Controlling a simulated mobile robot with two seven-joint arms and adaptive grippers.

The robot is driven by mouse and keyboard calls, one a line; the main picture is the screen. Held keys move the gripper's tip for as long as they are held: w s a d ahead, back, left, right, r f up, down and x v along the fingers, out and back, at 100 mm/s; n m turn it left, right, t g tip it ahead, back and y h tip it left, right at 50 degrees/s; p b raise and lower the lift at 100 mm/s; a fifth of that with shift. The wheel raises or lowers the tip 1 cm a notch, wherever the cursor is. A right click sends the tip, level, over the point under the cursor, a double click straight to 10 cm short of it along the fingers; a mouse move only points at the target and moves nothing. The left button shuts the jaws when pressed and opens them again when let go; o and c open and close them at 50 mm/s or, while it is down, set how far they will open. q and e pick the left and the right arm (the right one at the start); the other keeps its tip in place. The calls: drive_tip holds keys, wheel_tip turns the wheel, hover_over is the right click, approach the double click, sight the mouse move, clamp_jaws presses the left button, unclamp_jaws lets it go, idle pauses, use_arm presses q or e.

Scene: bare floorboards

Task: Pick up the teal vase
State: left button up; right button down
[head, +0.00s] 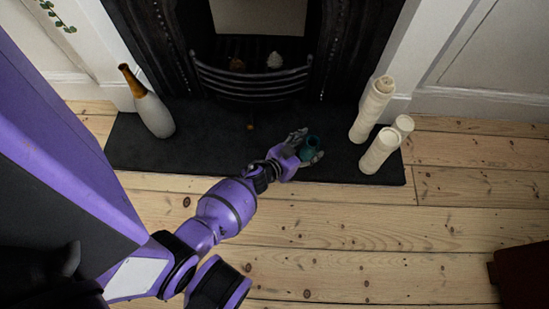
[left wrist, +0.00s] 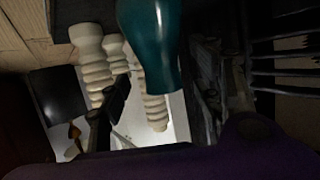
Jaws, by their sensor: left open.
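The teal vase (head: 310,146) stands on the dark hearth slab in front of the fireplace, in the head view. My left gripper (head: 305,147) reaches it from the left, with its fingers spread on either side of the vase. In the left wrist view the teal vase (left wrist: 152,42) is large and close at the top middle, and the picture is turned on its side or over. A dark finger (left wrist: 108,112) of my left gripper shows left of the vase. The gripper is open. I cannot tell whether a finger touches the vase. My right gripper is not in view.
Several cream ribbed candle-like pillars (head: 372,108) stand right of the vase on the hearth slab (head: 225,160). A white and brown bottle-shaped vase (head: 148,105) stands at the left. A black fire grate (head: 250,82) is behind. Bare floorboards (head: 350,225) lie in front.

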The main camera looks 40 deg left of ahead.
use_arm(q)
drive_tip(key=shift+w+d+f, duration=0.1)
drive_tip(key=shift+w, duration=0.35)
clamp_jaws()
